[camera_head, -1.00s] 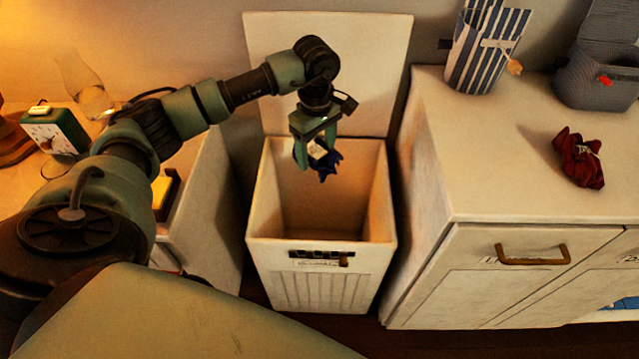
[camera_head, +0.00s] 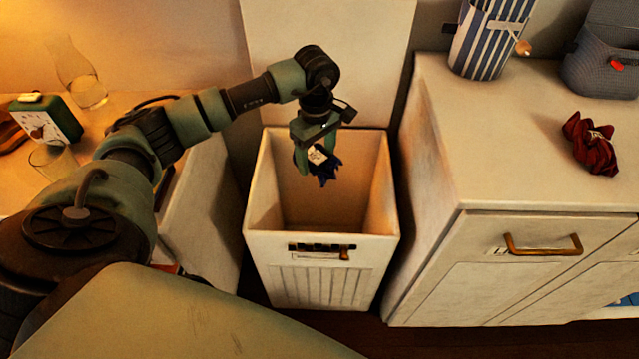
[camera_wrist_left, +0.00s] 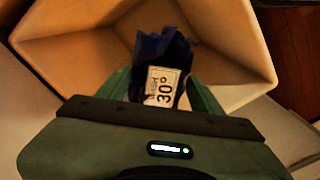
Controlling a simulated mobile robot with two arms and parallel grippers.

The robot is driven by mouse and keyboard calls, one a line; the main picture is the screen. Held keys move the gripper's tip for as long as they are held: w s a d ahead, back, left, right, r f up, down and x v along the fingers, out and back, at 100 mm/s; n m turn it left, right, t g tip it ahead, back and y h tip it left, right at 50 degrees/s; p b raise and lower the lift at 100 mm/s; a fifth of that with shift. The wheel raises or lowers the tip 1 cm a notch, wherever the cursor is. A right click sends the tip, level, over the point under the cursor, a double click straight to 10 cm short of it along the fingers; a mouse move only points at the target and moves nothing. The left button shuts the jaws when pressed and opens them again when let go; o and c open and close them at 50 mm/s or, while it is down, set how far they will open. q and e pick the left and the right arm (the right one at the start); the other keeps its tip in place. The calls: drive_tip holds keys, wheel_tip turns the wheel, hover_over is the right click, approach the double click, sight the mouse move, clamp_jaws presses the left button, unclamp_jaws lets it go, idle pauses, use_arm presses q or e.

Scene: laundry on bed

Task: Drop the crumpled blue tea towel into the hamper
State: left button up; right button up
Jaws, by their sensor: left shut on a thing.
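The crumpled blue tea towel (camera_head: 325,171) is dark blue with a white tag. My left gripper (camera_head: 317,157) is shut on it and holds it over the open mouth of the hamper. In the left wrist view the towel (camera_wrist_left: 176,50) sits between the fingers of the left gripper (camera_wrist_left: 160,88), its tag reading "30°". The hamper (camera_head: 322,268) is a tall white bin with its lid raised against the wall. Its visible inside looks empty. The wrist view shows the hamper's inner walls (camera_wrist_left: 75,60) around the towel. My right gripper is not in view.
A white dresser (camera_head: 500,160) stands close on the right, with a dark red crumpled cloth (camera_head: 590,143), a striped bag (camera_head: 490,38) and a grey basket (camera_head: 603,55) on top. On the left a bedside table carries a green clock (camera_head: 45,122) and a glass carafe (camera_head: 85,85).

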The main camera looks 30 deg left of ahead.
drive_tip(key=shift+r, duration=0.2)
use_arm(q)
drive_tip(key=o, duration=1.5)
drive_tip(key=shift+r, duration=0.25)
wheel_tip(320, 180, up, 7)
drive_tip(key=shift+r+p, duration=0.15)
drive_tip(key=shift+p, duration=0.3)
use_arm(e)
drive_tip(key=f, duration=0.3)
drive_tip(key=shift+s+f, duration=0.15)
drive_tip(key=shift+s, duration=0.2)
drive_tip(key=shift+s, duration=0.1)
